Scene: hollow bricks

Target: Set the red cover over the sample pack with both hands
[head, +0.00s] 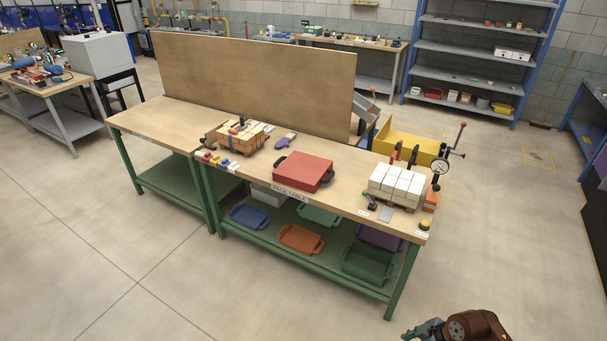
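The red cover (302,169), a shallow box shape with a dark handle at each end, lies on the middle of the wooden workbench (226,176). One pack of pale blocks (397,183) stands on a small pallet at the bench's right end. Another pack, of tan and white blocks (244,136), stands left of the cover. I cannot tell which is the sample pack. My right gripper (420,331) shows only partly at the bottom edge, in front of the bench and apart from everything; its fingers are unclear. My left gripper is out of view.
A dial gauge stand (440,165) and a yellow bin (407,144) are by the right end. A tall board (255,80) runs along the bench's back. Small coloured items (215,158) lie near the left pack. Coloured trays sit on the lower shelf. The floor in front is clear.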

